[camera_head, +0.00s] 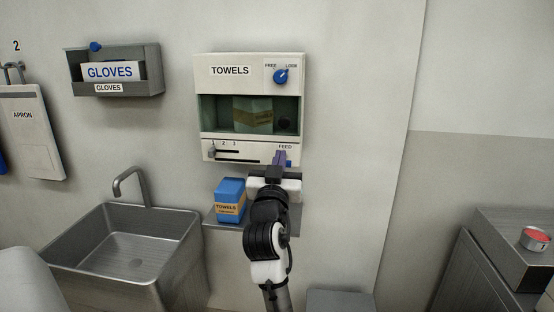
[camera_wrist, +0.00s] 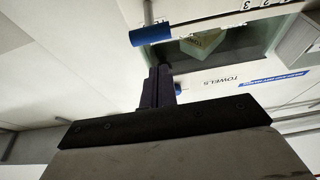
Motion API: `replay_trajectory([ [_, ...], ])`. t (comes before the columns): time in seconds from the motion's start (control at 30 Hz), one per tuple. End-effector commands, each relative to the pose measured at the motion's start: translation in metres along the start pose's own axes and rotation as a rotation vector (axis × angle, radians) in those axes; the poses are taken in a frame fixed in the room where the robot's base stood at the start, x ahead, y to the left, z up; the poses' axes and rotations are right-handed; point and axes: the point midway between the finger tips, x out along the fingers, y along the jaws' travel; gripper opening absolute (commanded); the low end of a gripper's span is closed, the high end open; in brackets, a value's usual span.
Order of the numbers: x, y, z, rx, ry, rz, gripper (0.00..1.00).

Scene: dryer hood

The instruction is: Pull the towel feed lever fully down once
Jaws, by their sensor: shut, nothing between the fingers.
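The white towel dispenser (camera_head: 250,62) hangs on the wall, with a FEED label at its lower right. The feed lever's blue grip (camera_head: 289,163) shows just beside my fingers, low under that label, partly hidden by my gripper. In the wrist view the blue cylindrical grip (camera_wrist: 152,36) sits on a grey rod, beyond my fingertips. My gripper (camera_head: 280,154) is shut and empty in front of the dispenser's lower right. Its dark fingers also show together in the wrist view (camera_wrist: 158,72). I cannot tell whether they touch the lever.
A blue FREE/LOCK knob (camera_head: 281,76) is at the dispenser's upper right. A slider (camera_head: 212,152) marked 1 to 3 is at its lower left. A blue TOWELS box (camera_head: 229,198) stands on a shelf below. A sink (camera_head: 130,250) is at left, a glove box holder (camera_head: 115,88) above it.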

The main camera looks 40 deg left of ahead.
Motion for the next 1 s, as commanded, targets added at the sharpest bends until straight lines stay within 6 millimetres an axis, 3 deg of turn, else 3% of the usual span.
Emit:
replay_trajectory([
  [0.23, 0.005, 0.0, 0.019, -0.001, 0.001, 0.001, 0.0],
  [1.0, 0.001, 0.0, 0.026, 0.001, 0.05, 0.0, 0.0],
])
